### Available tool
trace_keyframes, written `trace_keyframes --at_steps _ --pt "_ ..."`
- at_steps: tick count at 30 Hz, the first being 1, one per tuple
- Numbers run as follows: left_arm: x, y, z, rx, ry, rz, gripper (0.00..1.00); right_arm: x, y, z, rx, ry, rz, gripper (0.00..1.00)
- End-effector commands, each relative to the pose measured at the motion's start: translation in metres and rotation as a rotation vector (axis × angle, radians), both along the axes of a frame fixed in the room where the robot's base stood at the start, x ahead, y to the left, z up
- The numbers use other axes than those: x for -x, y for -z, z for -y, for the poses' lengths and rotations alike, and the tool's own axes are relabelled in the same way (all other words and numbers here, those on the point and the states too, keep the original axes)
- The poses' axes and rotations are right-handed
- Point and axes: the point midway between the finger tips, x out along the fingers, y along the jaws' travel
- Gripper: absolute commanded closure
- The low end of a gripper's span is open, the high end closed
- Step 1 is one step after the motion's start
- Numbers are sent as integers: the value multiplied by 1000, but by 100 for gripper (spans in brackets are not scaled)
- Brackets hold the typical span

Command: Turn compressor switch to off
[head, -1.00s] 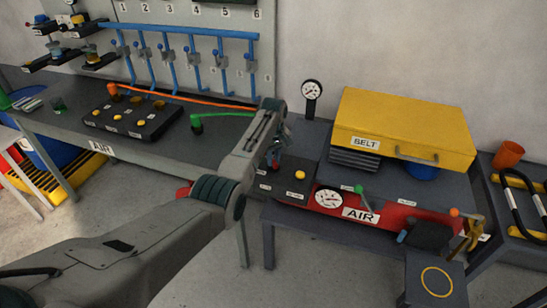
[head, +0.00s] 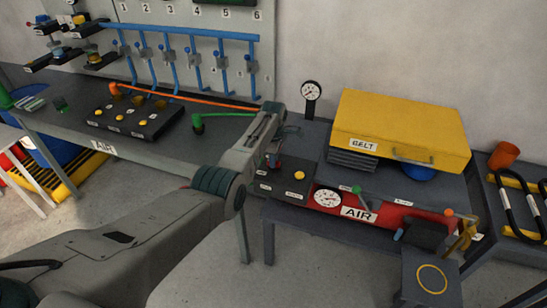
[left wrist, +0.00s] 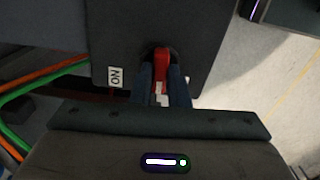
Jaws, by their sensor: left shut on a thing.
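The compressor switch is a red lever (left wrist: 161,58) on a dark box (left wrist: 125,35), seen in the left wrist view with an ON label (left wrist: 116,77) to its left. My left gripper (left wrist: 165,80) is shut on the red lever, one dark finger on either side. In the head view my left gripper (head: 273,158) reaches down to the dark switch box (head: 287,188) at the left end of the compressor bench. The lever is hidden by my arm there. My right gripper is not in view.
Right of the switch box are a white gauge (head: 327,198), a red AIR tank (head: 400,213) and a yellow BELT cover (head: 400,128). A green-handled valve (head: 357,190) stands on the tank. Orange (head: 180,98) and green hoses (head: 225,114) lie on the left bench.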

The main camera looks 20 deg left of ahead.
Motion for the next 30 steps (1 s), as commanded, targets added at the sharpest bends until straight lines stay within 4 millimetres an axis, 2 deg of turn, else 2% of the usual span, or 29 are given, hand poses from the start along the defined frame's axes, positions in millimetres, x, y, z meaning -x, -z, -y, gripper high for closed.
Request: trace_keyframes --at_steps 15,22,30 --pt "-1 -2 0 -1 -443 2 100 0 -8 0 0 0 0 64" --pt "-1 -2 -1 -1 -562 4 100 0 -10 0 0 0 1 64" --pt "-2 -2 -1 -1 -622 5 100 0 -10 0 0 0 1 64"
